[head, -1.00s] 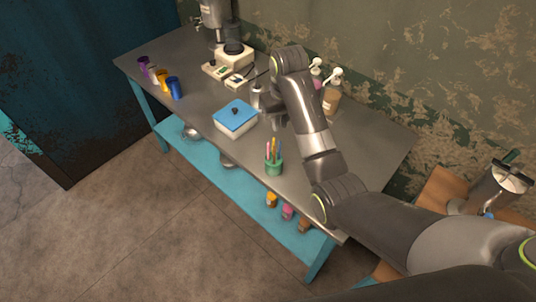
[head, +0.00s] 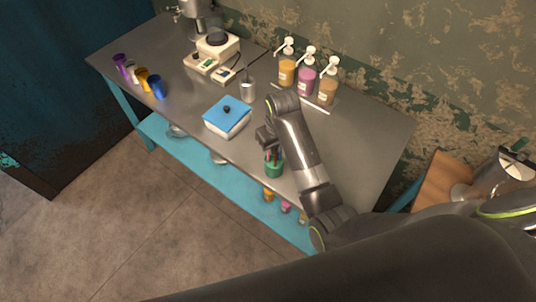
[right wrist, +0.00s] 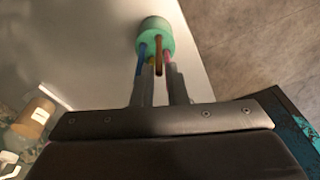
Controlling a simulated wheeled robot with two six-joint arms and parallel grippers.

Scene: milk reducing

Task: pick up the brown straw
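The green cup (head: 274,169) stands near the table's front edge, with my right gripper (head: 267,140) right over it, hiding most of the straws in the head view. In the right wrist view the cup (right wrist: 157,30) holds the brown straw (right wrist: 158,58), a blue straw (right wrist: 141,56), a pink straw (right wrist: 167,56) and a yellow one partly hidden behind the brown. My right gripper's fingers (right wrist: 160,78) are apart, with the brown straw's end showing between them. I cannot tell whether they touch any straw. My left gripper is not in view.
A blue-lidded box (head: 228,117) and a metal cup (head: 248,91) stand left of the right arm. Pump bottles (head: 307,80) line the table's back. Bare tabletop (head: 365,135) lies to the right.

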